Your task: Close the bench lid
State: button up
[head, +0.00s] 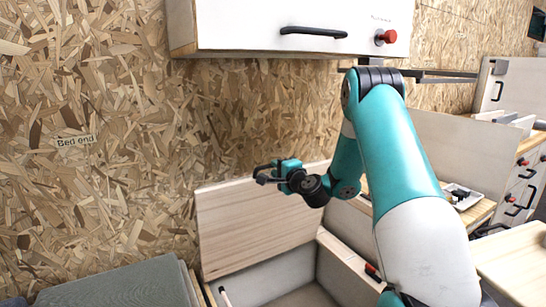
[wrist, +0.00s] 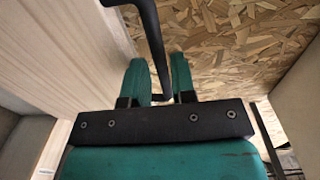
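The bench lid (head: 255,225) is a pale wooden panel standing up, leaning near the chipboard wall behind the open bench box (head: 270,280). In the wrist view, the lid's pale face (wrist: 55,55) fills the left side. My gripper (head: 268,175) is at the lid's upper edge in the head view. In the wrist view, the two teal fingers of my gripper (wrist: 160,82) lie close on either side of a black bar handle (wrist: 148,32), with little gap. The fingers look shut on this handle; the exact contact is partly hidden.
A white overhead cabinet (head: 345,20) hangs above my arm. A grey cushion (head: 115,285) lies at the lower left. Drawers (head: 520,190) and a worktop (head: 510,265) stand on the right. A small tray (head: 460,195) sits right of my arm.

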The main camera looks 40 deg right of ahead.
jog(key=shift+w+d+p, duration=0.15)
jog(key=shift+w+p, duration=0.05)
jog(key=shift+w, duration=0.6)
jog(key=shift+w+d+p, duration=0.15)
jog(key=shift+w, duration=0.6)
jog(key=shift+f, duration=0.1)
jog(key=shift+c, duration=0.2)
grip_shut()
